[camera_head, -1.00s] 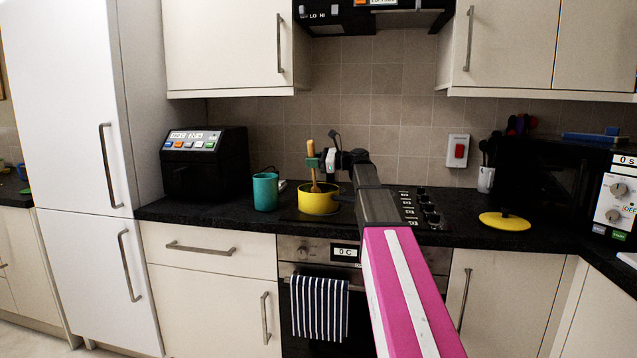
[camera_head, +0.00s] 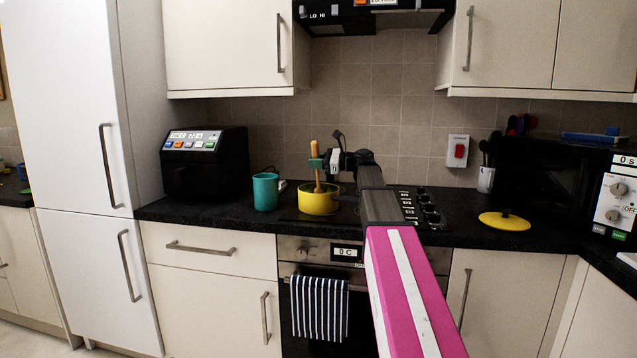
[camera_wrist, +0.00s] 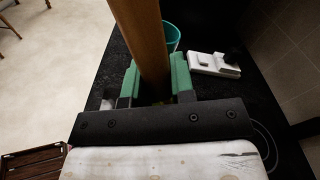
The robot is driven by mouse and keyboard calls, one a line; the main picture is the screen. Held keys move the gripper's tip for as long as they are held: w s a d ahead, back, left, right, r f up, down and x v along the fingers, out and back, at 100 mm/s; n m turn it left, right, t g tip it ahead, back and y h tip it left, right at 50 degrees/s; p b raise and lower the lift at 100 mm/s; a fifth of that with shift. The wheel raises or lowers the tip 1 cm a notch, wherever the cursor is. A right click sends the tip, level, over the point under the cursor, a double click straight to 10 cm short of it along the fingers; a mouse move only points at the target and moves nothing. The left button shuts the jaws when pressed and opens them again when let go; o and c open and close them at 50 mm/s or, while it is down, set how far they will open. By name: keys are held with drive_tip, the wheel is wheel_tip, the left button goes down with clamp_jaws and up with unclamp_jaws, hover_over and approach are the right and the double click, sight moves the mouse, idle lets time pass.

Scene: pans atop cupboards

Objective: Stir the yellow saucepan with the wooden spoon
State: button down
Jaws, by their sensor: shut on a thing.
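The yellow saucepan (camera_head: 318,203) stands on the hob in the head view. The wooden spoon (camera_head: 315,148) stands nearly upright with its lower end inside the pan. My gripper (camera_head: 317,163) is above the pan, shut on the spoon's handle. In the wrist view the spoon (camera_wrist: 146,40) runs between the green fingertips of my gripper (camera_wrist: 154,80). The spoon's lower end is hidden by the pan wall, and the pan is mostly hidden in the wrist view.
A teal cup (camera_head: 265,191) stands left of the pan, with a black air fryer (camera_head: 206,165) further left. A yellow lid (camera_head: 504,221) lies on the counter to the right. Hob knobs (camera_head: 428,207) are right of my arm. A white socket (camera_wrist: 213,64) shows in the wrist view.

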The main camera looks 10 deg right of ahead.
sight(314, 141)
drive_tip(key=shift+r, duration=0.15)
drive_tip(key=shift+s+a+r, duration=0.2)
drive_tip(key=shift+s+r, duration=0.3)
drive_tip(key=shift+r, duration=0.7)
drive_tip(key=shift+s+a+r, duration=0.15)
drive_tip(key=shift+s+r, duration=0.3)
drive_tip(key=shift+r, duration=0.8)
drive_tip(key=shift+s+a+r, duration=0.2)
drive_tip(key=shift+s+r, duration=0.3)
drive_tip(key=shift+r, duration=0.7)
drive_tip(key=shift+r, duration=0.15)
drive_tip(key=shift+r, duration=2.35)
